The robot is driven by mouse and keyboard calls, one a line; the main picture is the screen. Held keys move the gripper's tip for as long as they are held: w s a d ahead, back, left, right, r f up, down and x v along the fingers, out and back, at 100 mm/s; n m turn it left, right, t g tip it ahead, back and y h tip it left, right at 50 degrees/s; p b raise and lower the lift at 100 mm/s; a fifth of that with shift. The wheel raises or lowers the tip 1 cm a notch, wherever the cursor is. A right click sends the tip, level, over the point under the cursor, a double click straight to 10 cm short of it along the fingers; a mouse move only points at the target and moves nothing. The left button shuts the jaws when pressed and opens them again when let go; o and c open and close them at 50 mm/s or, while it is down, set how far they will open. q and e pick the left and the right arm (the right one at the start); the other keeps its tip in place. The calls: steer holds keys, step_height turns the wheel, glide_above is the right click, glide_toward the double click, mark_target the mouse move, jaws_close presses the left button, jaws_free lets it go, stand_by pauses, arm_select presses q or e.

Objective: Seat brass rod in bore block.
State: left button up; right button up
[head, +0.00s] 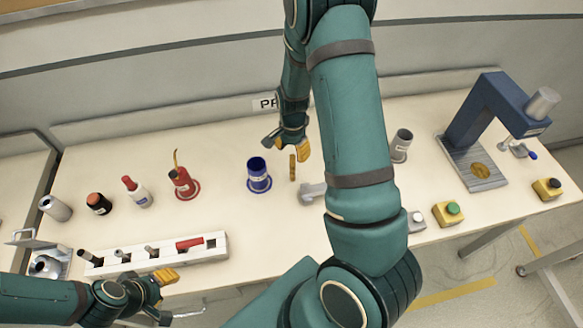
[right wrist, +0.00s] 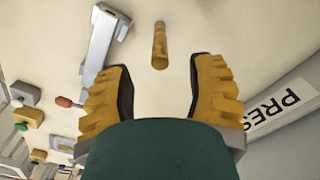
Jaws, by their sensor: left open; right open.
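The brass rod (head: 292,168) is a short golden cylinder on the table, right of the blue cup. I cannot tell whether it stands or lies. My right gripper (head: 288,147) is open and empty just beyond it. In the right wrist view the rod (right wrist: 160,45) shows ahead of the gap between the open fingers (right wrist: 160,78), not touching them. My left gripper (head: 165,297) is open at the front left.
A blue cup (head: 258,178) and a red oil can (head: 183,184) stand left of the rod. A white rack (head: 215,254) with tools is near my left gripper. A blue press (head: 487,108) and button boxes (head: 447,215) are at the right. My right arm hides the middle.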

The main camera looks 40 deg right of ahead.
mark_target(293, 165)
steer(key=shift+f, duration=4)
jaws_close()
